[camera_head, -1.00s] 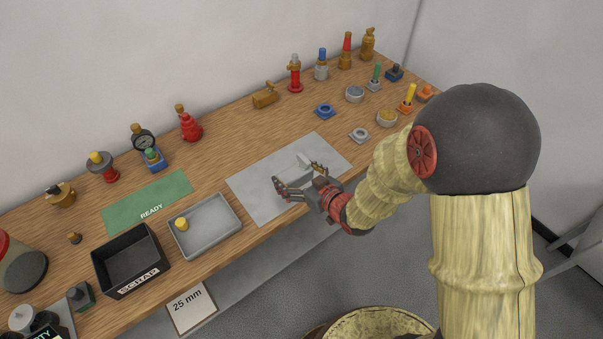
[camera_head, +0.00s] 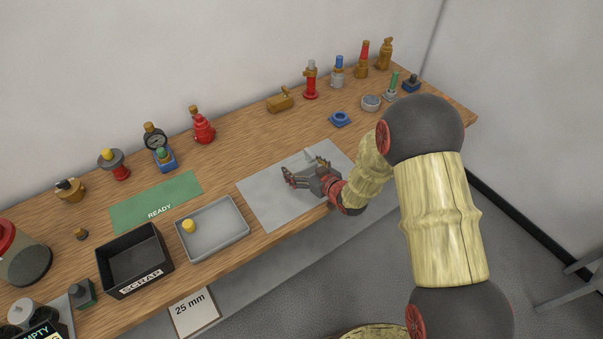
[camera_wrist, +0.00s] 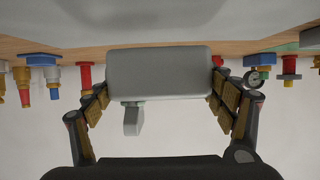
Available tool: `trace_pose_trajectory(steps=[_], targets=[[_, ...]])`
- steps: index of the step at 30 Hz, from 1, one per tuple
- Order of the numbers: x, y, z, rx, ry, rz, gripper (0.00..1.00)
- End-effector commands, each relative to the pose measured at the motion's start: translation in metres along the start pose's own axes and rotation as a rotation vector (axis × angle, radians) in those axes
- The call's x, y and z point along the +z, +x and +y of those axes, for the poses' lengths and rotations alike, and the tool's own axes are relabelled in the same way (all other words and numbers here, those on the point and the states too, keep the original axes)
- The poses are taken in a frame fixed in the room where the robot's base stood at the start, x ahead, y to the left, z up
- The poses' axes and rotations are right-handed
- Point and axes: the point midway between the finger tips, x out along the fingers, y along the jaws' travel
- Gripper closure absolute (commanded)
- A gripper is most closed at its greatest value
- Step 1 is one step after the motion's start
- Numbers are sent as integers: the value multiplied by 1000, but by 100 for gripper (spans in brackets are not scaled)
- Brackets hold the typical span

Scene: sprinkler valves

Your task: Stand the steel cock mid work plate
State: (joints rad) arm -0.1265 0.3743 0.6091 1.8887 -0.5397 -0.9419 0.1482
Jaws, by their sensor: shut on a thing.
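The steel cock is a pale grey piece, mostly hidden by my fingers in the head view (camera_head: 310,155). In the wrist view its rounded grey body (camera_wrist: 160,72) spans between the fingers, with a small grey projection (camera_wrist: 132,118) on one side. My gripper (camera_head: 304,170) is shut on it, and its fingers flank the body in the wrist view (camera_wrist: 160,100).
Left of the plate are a grey tray (camera_head: 240,240) with a yellow-topped piece, a black scrap box (camera_head: 165,278) and a green READY mat (camera_head: 125,220). Several valves line the back, including a brass one (camera_head: 281,101). A blue ring base (camera_head: 340,120) sits behind the plate. The plate's front is clear.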

Motion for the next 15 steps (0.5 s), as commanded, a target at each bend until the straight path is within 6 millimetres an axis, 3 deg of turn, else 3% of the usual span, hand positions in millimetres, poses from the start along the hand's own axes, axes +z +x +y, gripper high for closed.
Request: trace_pose_trajectory(steps=[9,15], targets=[[29,17,2,0,1,2,71],[29,17,2,1,-1,4,71]])
